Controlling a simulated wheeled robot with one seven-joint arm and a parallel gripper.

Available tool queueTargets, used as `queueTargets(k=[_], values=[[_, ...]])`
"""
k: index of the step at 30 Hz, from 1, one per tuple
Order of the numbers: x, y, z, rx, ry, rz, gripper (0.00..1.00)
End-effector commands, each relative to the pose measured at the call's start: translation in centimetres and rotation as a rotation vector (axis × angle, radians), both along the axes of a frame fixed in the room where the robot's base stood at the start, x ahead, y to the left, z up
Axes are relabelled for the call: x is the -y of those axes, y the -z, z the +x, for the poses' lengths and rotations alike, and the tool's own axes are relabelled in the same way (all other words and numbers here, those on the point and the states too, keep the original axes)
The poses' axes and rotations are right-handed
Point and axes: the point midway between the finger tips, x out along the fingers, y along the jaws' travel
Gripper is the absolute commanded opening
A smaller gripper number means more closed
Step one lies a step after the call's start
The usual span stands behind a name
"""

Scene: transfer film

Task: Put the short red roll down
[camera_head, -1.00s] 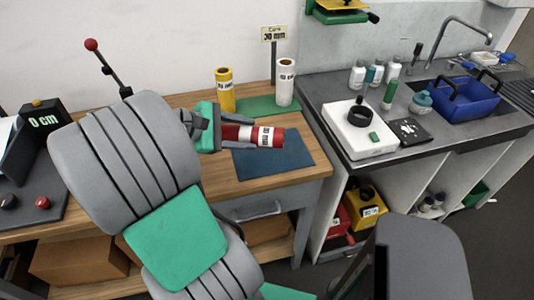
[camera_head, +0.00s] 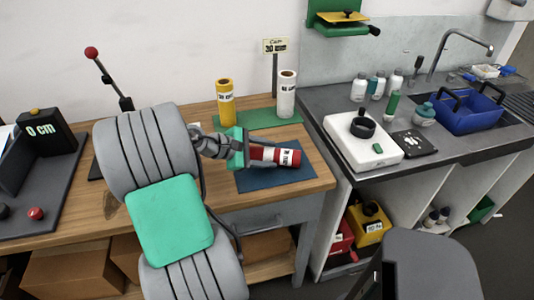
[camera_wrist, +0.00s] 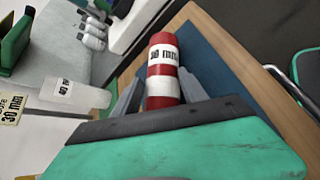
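The short red roll (camera_head: 287,157) has a white label and lies on its side over the blue mat (camera_head: 250,181) on the wooden bench. My gripper (camera_head: 272,155) has its fingers along both sides of the roll near its left end. In the wrist view the red roll (camera_wrist: 162,70) sits between the two grey fingers (camera_wrist: 160,92), its far end sticking out past them. The roll is at or just above the mat; I cannot tell whether it touches. The green palm hides its near end.
A yellow roll (camera_head: 225,103) and a white roll (camera_head: 286,94) stand upright on a green mat (camera_head: 257,119) behind, by a card sign (camera_head: 275,46). A sink counter with a white scale (camera_head: 362,150) is at the right. The bench's right edge is close by.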

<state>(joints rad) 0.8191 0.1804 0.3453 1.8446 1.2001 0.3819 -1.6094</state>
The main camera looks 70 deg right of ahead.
Motion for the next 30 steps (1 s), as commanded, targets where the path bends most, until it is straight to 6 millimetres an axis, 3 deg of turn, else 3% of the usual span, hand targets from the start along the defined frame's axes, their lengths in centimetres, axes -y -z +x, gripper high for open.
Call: queueTargets(k=[7,17,30], values=[[0.0,0.0,0.0,0.0,0.0,0.0,0.71],[-0.4,-0.5,0.6,0.0,-0.003,-0.002,0.71],[-5.9,-5.4,7.1,0.0,-0.004,-0.002,0.71]])
